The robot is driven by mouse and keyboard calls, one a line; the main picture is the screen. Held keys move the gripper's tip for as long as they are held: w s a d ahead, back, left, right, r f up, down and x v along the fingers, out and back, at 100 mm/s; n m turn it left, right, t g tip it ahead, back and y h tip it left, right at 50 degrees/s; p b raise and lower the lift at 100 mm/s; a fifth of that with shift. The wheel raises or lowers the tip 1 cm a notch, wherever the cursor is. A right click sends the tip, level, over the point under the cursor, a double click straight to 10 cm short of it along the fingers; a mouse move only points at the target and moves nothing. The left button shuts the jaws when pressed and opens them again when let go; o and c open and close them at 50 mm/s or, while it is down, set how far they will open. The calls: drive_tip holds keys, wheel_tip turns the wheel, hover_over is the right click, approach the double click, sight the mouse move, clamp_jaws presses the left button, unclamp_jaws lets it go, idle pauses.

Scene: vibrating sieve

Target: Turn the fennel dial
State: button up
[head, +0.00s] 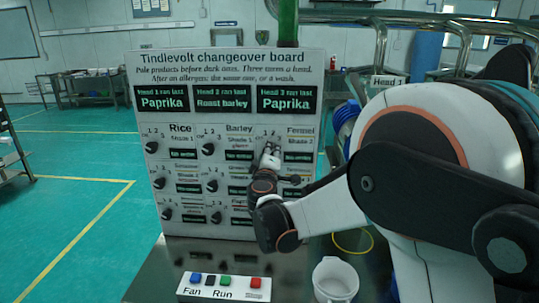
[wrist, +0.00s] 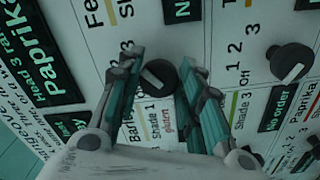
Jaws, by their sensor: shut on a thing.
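The fennel dial (wrist: 158,76) is a round black knob with a pale mark on its face. It sits between the two fingers of my gripper (wrist: 160,82) in the wrist view, with the digits 2 and 3 showing beside it. My gripper is shut on it. In the head view my gripper (head: 269,153) reaches the upper right of the white board (head: 229,57), left of the Fennel label (head: 300,131), and hides the dial there. The dial's "Off" mark is hidden in the wrist view.
Another black dial (wrist: 290,60) is close to my gripper. The barley dial (head: 208,149) and rice dial (head: 152,147) are to the left. Below stand a button box (head: 224,290) and a white mug (head: 335,281) on the dark table.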

drive_tip(key=shift+f+m, duration=0.1)
drive_tip(key=shift+m, duration=0.6)
drive_tip(key=o, duration=1)
drive_tip(key=shift+o, duration=0.2)
drive_tip(key=s, duration=1.2)
drive_tip(key=shift+a, duration=0.15)
